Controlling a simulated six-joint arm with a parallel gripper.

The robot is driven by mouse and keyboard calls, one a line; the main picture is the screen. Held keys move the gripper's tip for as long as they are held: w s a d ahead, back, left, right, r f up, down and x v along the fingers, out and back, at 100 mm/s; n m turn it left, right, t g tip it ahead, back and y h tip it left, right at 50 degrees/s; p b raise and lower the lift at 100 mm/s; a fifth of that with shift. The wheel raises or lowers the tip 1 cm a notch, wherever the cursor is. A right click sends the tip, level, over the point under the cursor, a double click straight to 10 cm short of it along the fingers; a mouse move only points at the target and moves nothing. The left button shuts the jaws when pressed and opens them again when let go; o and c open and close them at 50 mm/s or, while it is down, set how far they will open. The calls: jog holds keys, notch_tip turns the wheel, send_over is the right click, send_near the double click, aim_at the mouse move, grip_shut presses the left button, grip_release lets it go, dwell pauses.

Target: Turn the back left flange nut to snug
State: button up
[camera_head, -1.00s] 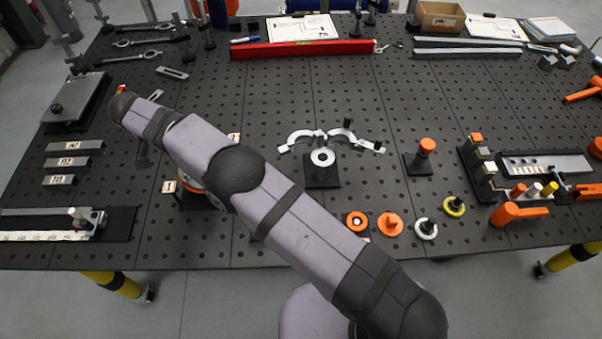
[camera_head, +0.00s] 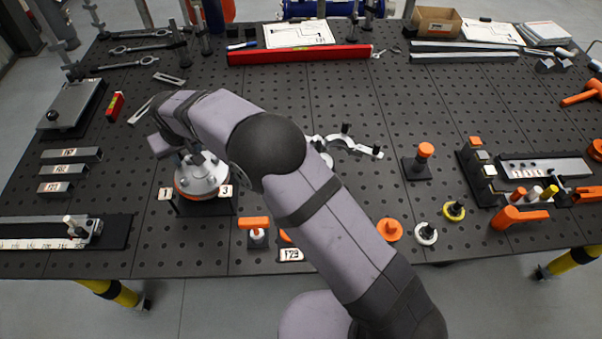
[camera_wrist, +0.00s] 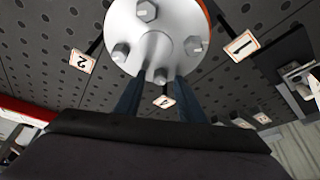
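The round silver flange (camera_head: 206,180) with an orange edge stands on a dark block at the left front of the table. Its face and several hex nuts show in the wrist view (camera_wrist: 160,22). My gripper (camera_head: 186,158) is above the flange's back left side. In the wrist view my gripper (camera_wrist: 156,84) is open, its two dark fingers pointing at the flange rim. One nut (camera_wrist: 160,75) lies between the fingertip lines, close to them; I cannot tell whether they touch it. Other nuts sit to the left (camera_wrist: 120,51) and right (camera_wrist: 193,46).
Number tags surround the flange: 1 (camera_head: 165,193), 3 (camera_head: 226,191), 2 (camera_wrist: 81,61) and 4 (camera_wrist: 164,101). An orange-topped part (camera_head: 254,224) stands front right of the flange. Steel blocks (camera_head: 70,155) lie left.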

jog(key=b+v, duration=0.3)
jog(key=v, duration=0.4)
jog(key=shift+r+b, duration=0.1)
jog(key=shift+b, duration=0.3)
jog(key=s+d+f+m, duration=0.1)
jog(key=s+d+f, duration=0.1)
jog(key=d, duration=0.7)
jog(key=s+d+f+m+g+h+b, duration=0.1)
jog(key=s+d+f, duration=0.1)
jog(key=d, duration=0.7)
jog(key=s+d+f+m+g+h+b, duration=0.1)
jog(key=s+d+f, duration=0.1)
jog(key=d, duration=0.7)
jog(key=shift+s+d+f, duration=0.25)
jog(key=shift+d+f, duration=0.05)
jog(key=shift+d, duration=0.1)
jog(key=w+a+r+n+p, duration=0.1)
jog(key=w+a+r, duration=0.1)
jog(key=a, duration=0.7)
jog(key=w+a+r+n+t+y, duration=0.1)
jog(key=w+a+r, duration=0.1)
jog(key=a, duration=0.7)
jog(key=w+a+r+n+y+p, duration=0.1)
jog(key=w+a+r+n, duration=0.1)
jog(key=a, duration=0.7)
jog(key=shift+w+a+r+t+p, duration=0.25)
jog(key=shift+a+r+t+p, duration=0.05)
jog(key=shift+p, duration=0.05)
jog(key=shift+p+x, duration=1.55)
jog(key=shift+x, duration=2.05)
